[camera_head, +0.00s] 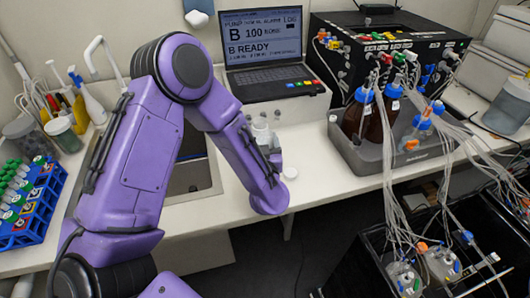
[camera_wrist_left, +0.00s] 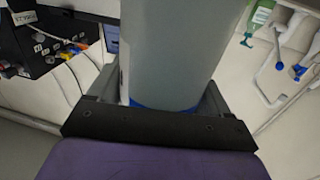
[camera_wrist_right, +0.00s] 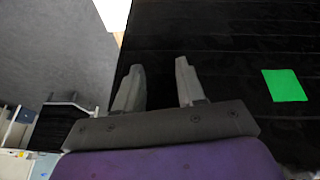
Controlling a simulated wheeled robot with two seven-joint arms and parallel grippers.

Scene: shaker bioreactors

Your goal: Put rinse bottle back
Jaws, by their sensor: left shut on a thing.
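The rinse bottle (camera_wrist_left: 172,45) fills the middle of the left wrist view as a large, pale grey cylinder with a blue band at its lower end. My left gripper (camera_wrist_left: 160,92) is shut on it, with a finger on each side. In the head view my left arm reaches over the bench, and a pale bottle top (camera_head: 261,124) shows behind the forearm, in front of the laptop. The arm hides most of that gripper and bottle. My right gripper (camera_wrist_right: 158,85) is open and empty above a dark surface, outside the head view.
White squeeze bottles (camera_head: 92,103) stand at the back left, by a blue tube rack (camera_head: 40,205). The laptop (camera_head: 267,60) is behind the arm. A grey tray (camera_head: 372,160) with brown bottles stands right.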

